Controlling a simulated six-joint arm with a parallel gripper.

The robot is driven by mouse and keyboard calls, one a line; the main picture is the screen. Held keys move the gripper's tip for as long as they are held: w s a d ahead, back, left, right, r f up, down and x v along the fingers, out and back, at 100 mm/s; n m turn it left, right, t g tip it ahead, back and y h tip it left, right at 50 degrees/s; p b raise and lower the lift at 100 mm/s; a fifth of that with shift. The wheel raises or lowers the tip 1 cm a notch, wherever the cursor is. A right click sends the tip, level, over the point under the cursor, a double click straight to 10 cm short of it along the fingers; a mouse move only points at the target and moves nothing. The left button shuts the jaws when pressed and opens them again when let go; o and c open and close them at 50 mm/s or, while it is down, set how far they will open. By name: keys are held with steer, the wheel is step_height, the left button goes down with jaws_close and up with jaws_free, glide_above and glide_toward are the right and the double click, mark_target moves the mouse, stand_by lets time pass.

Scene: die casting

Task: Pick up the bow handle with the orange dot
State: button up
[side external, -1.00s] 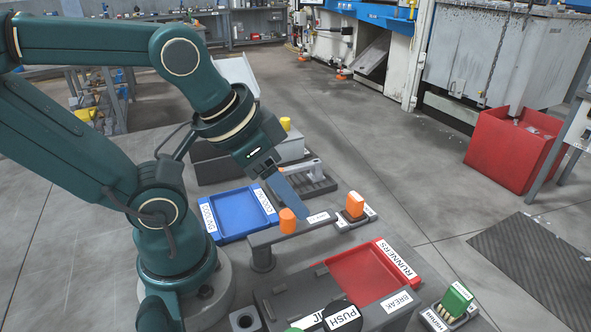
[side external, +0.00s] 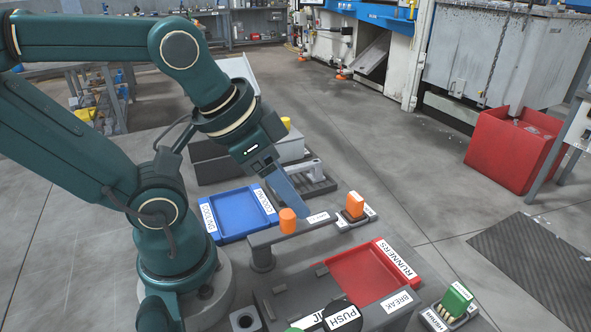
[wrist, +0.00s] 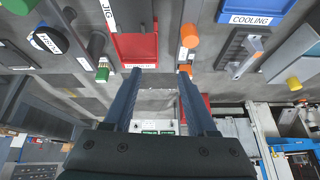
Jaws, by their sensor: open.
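A grey bow handle (side external: 312,167) stands on a dark slotted rack in the side view, behind my gripper. It also shows at upper right in the wrist view (wrist: 249,56). I cannot make out an orange dot on it. My gripper (side external: 302,212) hangs in the air, tilted down and right, in front of the rack as seen from the side camera. In the wrist view its two long fingers are apart with nothing between them (wrist: 160,73).
A blue tray (side external: 208,219) lies left of my gripper. An orange cylinder (side external: 288,222) tops a grey bar beside the fingers, and an orange block (side external: 354,205) stands right. A red runners tray (side external: 384,247) and push button (side external: 342,317) are in front.

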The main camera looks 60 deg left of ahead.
steer(key=w+a+r+m, duration=0.2)
steer(key=w+a+r, duration=0.15)
steer(key=w, duration=0.25)
steer(key=n+g, duration=0.1)
steer(key=g, duration=0.3)
glide_toward(299, 165)
steer(key=w+d, duration=0.3)
steer(key=d, duration=0.2)
steer(key=shift+n+g, duration=0.8)
steer(key=shift+g, duration=0.1)
steer(key=a+f, duration=0.1)
steer(key=f, duration=0.1)
steer(key=s+a+f, duration=0.1)
steer(key=a+f, duration=0.2)
steer(key=f, duration=0.1)
steer(key=shift+s+a, duration=0.2)
steer(key=shift+a, duration=0.15)
steer(key=shift+s+a+f, duration=0.1)
steer(key=shift+f, duration=2.5)
jaws_close()
